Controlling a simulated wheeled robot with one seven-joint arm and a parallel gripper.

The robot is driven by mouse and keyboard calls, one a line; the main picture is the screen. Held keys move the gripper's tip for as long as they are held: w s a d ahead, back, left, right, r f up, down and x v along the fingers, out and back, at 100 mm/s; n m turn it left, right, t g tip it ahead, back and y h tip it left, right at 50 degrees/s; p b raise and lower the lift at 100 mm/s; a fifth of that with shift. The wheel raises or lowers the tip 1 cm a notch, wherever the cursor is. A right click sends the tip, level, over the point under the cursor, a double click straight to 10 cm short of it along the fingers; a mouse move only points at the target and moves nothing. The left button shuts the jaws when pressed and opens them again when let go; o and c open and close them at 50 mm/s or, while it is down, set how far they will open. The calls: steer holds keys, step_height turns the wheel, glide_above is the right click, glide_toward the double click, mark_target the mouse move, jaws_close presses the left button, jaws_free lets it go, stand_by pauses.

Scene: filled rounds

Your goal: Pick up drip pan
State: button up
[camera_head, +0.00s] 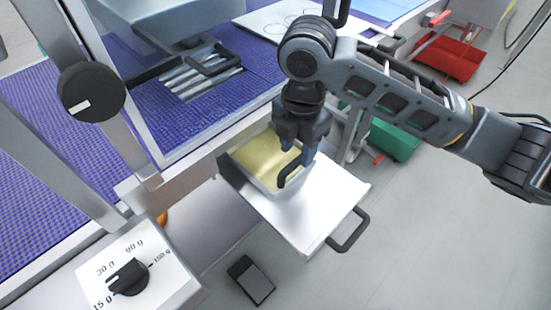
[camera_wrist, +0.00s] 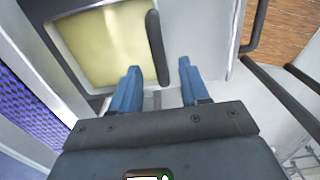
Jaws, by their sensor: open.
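The drip pan (camera_head: 259,190) appears to be the white-rimmed container with a flat yellow inside (camera_head: 262,158), sitting on a pulled-out white shelf (camera_head: 318,205) below the machine. A dark bar handle (camera_head: 290,175) stands at its right side. In the wrist view the yellow inside (camera_wrist: 103,48) is at the upper left and the dark handle (camera_wrist: 157,47) is beside it. My gripper (camera_wrist: 158,78) is open, with its two blue fingers on either side of the handle's line, the handle lying between and ahead of them. Whether the fingers touch it cannot be told.
The shelf has its own dark handle (camera_head: 349,231) at its outer edge. Red (camera_head: 449,58) and green (camera_head: 393,139) crates stand at the right on the floor. A panel with a dial (camera_head: 128,277) is at the lower left. Open grey floor lies at the lower right.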

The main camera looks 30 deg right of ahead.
mark_target(297, 160)
steer(key=shift+f+p, duration=0.3)
steer(key=shift+f, duration=2.4)
jaws_close()
